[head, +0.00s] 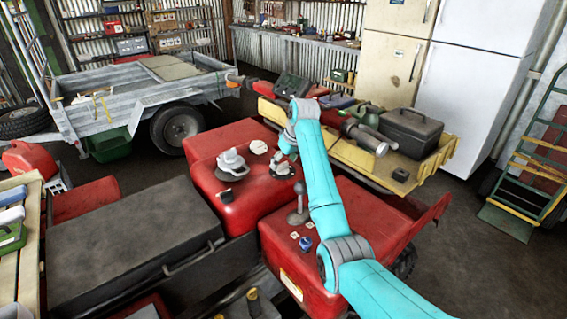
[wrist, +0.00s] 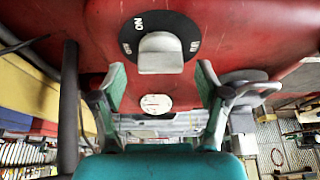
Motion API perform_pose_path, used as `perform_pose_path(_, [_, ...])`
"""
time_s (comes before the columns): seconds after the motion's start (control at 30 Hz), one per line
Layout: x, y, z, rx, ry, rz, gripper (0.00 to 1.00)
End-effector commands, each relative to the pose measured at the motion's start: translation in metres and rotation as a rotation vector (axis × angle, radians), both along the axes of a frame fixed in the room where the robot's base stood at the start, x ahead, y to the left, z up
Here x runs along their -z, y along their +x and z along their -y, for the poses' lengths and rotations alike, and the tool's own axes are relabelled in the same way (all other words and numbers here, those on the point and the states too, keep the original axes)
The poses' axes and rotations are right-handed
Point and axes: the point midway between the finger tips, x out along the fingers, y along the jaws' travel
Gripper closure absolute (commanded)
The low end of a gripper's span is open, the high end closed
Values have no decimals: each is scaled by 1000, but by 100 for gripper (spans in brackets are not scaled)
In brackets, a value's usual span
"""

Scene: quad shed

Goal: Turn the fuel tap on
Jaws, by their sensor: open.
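The fuel tap (wrist: 160,58) is a grey handle on a round black dial in the wrist view, set on a red tank (wrist: 230,20). White marks ring the dial: ON at the upper left, others at the left and right that are hard to read. I cannot tell which mark the handle points to. My gripper (wrist: 160,84) is open, its green-padded fingers apart, one on each side of the handle's near end. No contact is visible. In the head view the gripper is at the end of my turquoise arm, over the red tank (head: 205,183), and partly covers the tap.
A grey cap (head: 232,160) and a white disc (head: 258,147) sit beside the tap on the tank. A lever (head: 298,205) stands on the red bodywork nearer me. A black box (head: 125,245) lies left. A yellow tray (head: 385,165) with tools is behind my arm.

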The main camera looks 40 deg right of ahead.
Motion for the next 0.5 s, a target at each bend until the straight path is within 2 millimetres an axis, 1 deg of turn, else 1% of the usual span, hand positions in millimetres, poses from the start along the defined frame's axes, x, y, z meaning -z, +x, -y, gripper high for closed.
perform_pose_path(0.13, [8, 3, 0, 0, 0, -1, 25])
perform_pose_path(0.4, [9, 3, 0, 0, 0, 0, 25])
perform_pose_path(0.43, [9, 3, 0, 0, 0, 0, 28])
perform_pose_path(0.47, [9, 3, 0, 0, 0, 0, 35])
perform_pose_path(0.5, [9, 3, 0, 0, 0, 0, 45])
